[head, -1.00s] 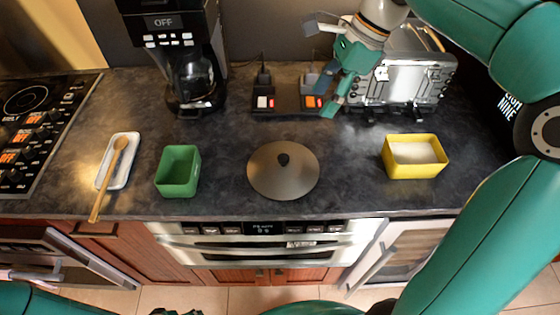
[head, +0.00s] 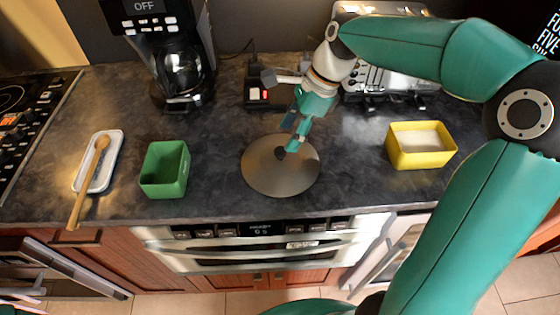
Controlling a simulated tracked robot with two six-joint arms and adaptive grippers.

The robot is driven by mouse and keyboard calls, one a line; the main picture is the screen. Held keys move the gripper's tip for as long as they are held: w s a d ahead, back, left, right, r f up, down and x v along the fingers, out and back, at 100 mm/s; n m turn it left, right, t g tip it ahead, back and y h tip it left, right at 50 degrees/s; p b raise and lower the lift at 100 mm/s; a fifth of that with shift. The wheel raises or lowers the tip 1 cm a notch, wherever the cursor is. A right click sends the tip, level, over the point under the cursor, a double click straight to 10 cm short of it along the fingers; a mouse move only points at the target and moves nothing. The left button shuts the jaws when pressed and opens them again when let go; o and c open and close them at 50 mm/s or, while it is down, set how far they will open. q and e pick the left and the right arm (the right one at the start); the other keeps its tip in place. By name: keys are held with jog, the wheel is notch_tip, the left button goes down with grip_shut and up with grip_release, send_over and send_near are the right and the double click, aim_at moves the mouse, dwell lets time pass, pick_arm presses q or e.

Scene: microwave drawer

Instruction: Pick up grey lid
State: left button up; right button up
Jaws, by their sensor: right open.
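The grey lid (head: 268,178) is a round, flat disc with a small dark knob (head: 280,152) at its middle. It lies on the dark countertop between a green box and a yellow box. My right gripper (head: 288,136) is open and points down over the lid, its fingertips close to the knob. Whether the fingers stand around the knob or just behind it, I cannot tell. The gripper hides part of the lid's far side. My left gripper is not in view.
A green box (head: 164,169) stands left of the lid and a yellow box (head: 420,146) with white contents stands right. A coffee maker (head: 178,60) and toaster (head: 385,80) stand behind. A wooden spoon (head: 85,190) lies on a white spoon rest (head: 107,165). The oven (head: 260,243) is below the counter's edge.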

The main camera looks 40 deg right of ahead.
aim_at(281, 150)
jog(key=shift+x, duration=3)
jog(key=shift+s+a, duration=0.15)
jog(key=shift+s, duration=0.05)
grip_shut()
